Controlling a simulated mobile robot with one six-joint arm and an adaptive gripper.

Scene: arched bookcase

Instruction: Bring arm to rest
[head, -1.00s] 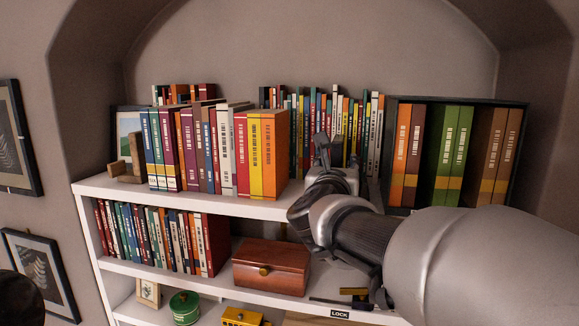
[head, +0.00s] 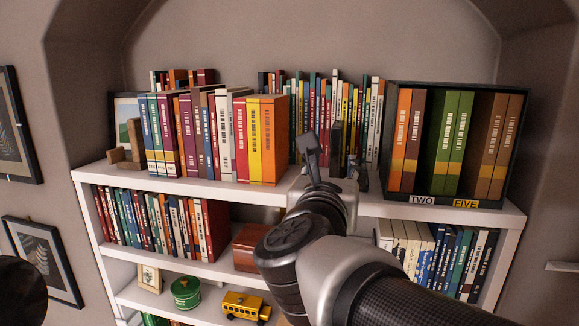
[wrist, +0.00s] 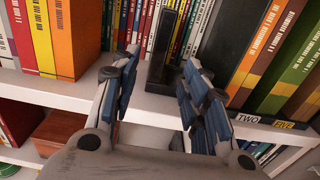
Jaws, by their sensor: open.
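My gripper (head: 330,160) is open and empty in front of the top shelf, between the orange book (head: 268,140) and the black box of thick books (head: 455,203). In the wrist view my gripper (wrist: 160,95) has its two fingers apart, with shelf edge and a dark upright block (wrist: 164,75) seen between and beyond them. The block stands on the shelf in front of the rear row of books. My arm reaches in from the lower right in the head view and hides part of the middle shelf.
The white bookcase (head: 240,193) holds rows of books. A wooden box (head: 246,248) is on the middle shelf, partly behind my arm. A yellow toy bus (head: 246,307) and a green tin (head: 186,292) sit lower. Framed pictures (head: 45,258) hang at left.

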